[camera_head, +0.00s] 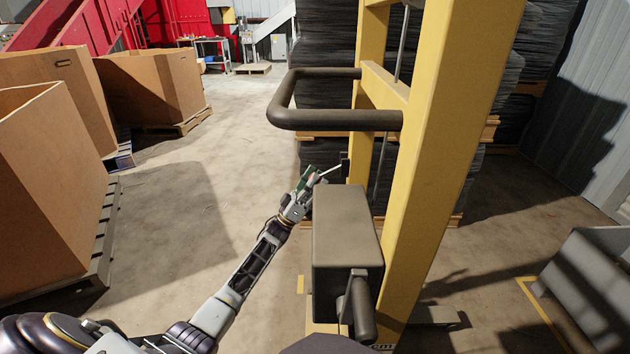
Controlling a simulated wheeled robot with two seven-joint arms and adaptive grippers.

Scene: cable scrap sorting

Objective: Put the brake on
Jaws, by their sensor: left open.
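A yellow-framed lift truck (433,165) stands right of centre, with a dark looped handle (335,119) and a dark grey box (345,240) on its near side. A thin pale lever (330,171) sticks out to the left from a small dark bracket (345,165) on the frame, behind the box; it may be the brake. My left gripper (308,181) is open at the outer end of this lever. I cannot tell whether its fingers are around the lever or only beside it. My right gripper is not in view.
A dark cylindrical part (362,306) juts from the box's near face. Large cardboard boxes (45,190) on pallets stand at the left. Stacked dark material (322,100) is behind the truck. The concrete floor (190,190) between boxes and truck is clear.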

